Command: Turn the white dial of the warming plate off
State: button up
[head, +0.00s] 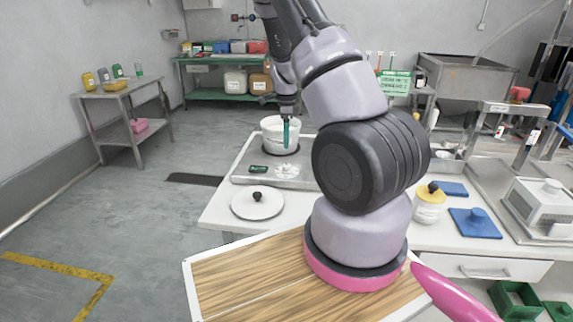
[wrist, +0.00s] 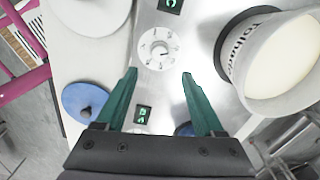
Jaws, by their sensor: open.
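The warming plate (head: 240,176) is a grey metal slab on the white table. Its white dial (wrist: 157,48) has dark marks around a small central knob, and it also shows in the head view (head: 287,171). My gripper (wrist: 158,73) is open, with its two green fingers apart and nothing between them. In the wrist view the dial lies just beyond the fingertips, roughly centred between them. In the head view my gripper (head: 286,145) points down in front of the white pot. I cannot tell its exact height above the dial.
The white pot (wrist: 282,62) stands on the plate, close to the right finger in the wrist view. Small green displays (wrist: 170,5) and (wrist: 143,114) flank the dial. A white lid (head: 258,203) with a black knob lies in front of the plate.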

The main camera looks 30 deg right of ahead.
aim_at(287, 165)
notch_tip(287, 165, down, 11)
jog(key=shift+d+f, duration=0.1)
dwell(0.3)
jog(key=shift+c, duration=0.3)
grip_shut()
